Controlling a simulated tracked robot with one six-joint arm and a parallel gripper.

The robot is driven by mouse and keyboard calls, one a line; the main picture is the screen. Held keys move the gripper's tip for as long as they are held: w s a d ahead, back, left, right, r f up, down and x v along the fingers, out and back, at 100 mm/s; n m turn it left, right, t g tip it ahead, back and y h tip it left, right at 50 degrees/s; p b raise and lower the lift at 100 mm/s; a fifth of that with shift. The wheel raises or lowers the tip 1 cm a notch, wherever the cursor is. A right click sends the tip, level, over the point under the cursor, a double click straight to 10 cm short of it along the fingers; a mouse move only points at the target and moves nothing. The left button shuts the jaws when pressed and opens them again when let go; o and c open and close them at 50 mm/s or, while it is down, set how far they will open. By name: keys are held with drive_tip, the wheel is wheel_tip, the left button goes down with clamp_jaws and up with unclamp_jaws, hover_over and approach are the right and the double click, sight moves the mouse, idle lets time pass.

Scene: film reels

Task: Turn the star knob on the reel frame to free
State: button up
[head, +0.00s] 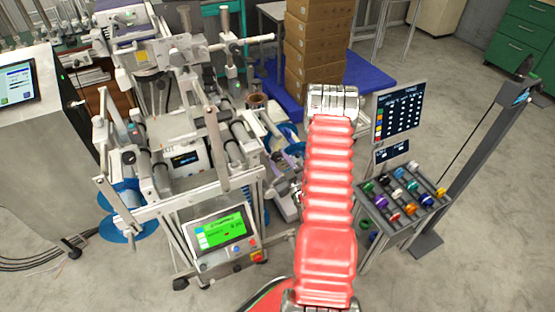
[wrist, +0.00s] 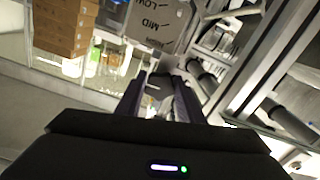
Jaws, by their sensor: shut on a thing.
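In the wrist view my gripper (wrist: 160,88) is shut on a small dark grey knob (wrist: 158,80), which shows only in part between the fingers. I take this for the star knob; its points and pointer cannot be made out. In the head view the reel frame (head: 228,160) stands left of my red arm. My gripper and the knob cannot be made out there.
Metal rails and dark rollers (wrist: 290,122) of the frame lie close on the right in the wrist view. A screen panel (head: 222,230) is at the frame's front. A rack of coloured spools (head: 405,195) stands right of my arm. Stacked boxes (head: 313,45) are behind.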

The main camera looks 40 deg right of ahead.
drive_tip(key=o, duration=1.1)
drive_tip(key=shift+c, duration=0.2)
drive_tip(key=v, duration=1.4)
drive_tip(key=shift+w, duration=0.1)
